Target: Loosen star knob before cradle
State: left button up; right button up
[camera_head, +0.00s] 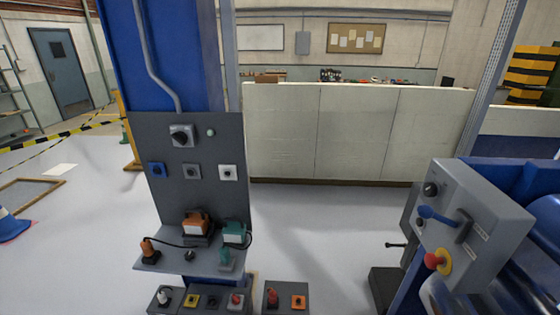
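I cannot make out a star knob or a cradle for certain. At the right, a grey control box (482,232) on a blue machine carries a round black knob (431,189), a blue lever handle (437,215), a dark T-shaped handle (464,226) and a red mushroom button (433,260) on yellow. Blue rollers (541,262) show at the right edge, cut off by the frame. A small black handle (396,245) sticks out left of the box. Neither of my grippers is in view.
A grey panel (165,205) with switches stands on a blue column (165,60); its shelf holds orange and green devices. Small button boxes (212,299) lie below. A low pale wall (350,135) runs behind. Clear floor (320,235) lies between panel and machine.

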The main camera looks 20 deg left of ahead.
aim_at(189, 256)
jog(key=u, duration=1.4)
